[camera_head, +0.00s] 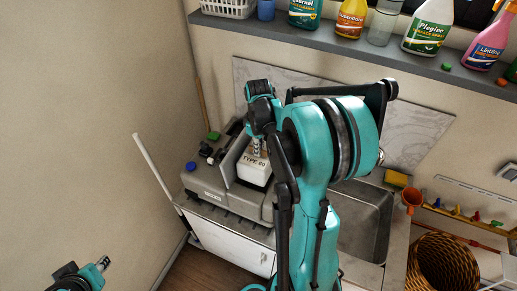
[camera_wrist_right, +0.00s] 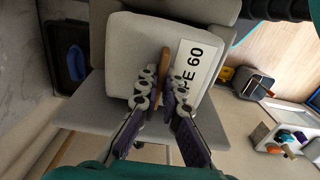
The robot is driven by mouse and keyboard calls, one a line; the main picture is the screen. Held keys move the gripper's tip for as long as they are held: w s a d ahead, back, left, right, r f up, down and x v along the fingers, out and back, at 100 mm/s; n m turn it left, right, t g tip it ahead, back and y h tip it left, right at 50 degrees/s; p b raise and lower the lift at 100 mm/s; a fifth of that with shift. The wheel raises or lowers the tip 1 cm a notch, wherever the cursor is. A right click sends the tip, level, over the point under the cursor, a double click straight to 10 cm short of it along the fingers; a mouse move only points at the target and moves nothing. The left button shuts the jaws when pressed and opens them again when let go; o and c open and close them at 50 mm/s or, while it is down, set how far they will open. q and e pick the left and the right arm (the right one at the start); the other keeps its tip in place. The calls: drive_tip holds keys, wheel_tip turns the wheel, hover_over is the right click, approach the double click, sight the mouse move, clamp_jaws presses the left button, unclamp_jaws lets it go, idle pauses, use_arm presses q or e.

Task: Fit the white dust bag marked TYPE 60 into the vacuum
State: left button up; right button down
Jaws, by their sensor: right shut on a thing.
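The white dust bag (camera_head: 254,173) with the TYPE 60 label is at the grey vacuum (camera_head: 218,186), in front of its raised grey flap. I cannot tell whether it is seated or held just above. My right gripper (camera_head: 258,149) is above the bag. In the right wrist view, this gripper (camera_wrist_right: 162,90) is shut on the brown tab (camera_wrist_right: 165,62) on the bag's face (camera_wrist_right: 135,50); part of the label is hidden. My left gripper (camera_head: 103,264) is at the bottom left, away from the vacuum; its finger gap is unclear.
The vacuum stands on a counter beside a metal sink (camera_head: 365,215). A shelf (camera_head: 340,45) with several bottles runs above. A wicker basket (camera_head: 440,265) and an orange cup (camera_head: 411,198) are on the right. A pale pole (camera_head: 152,163) leans at the left.

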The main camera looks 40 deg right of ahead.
drive_tip(key=shift+f+b, duration=3.65)
drive_tip(key=shift+b, duration=0.2)
idle(4.2)
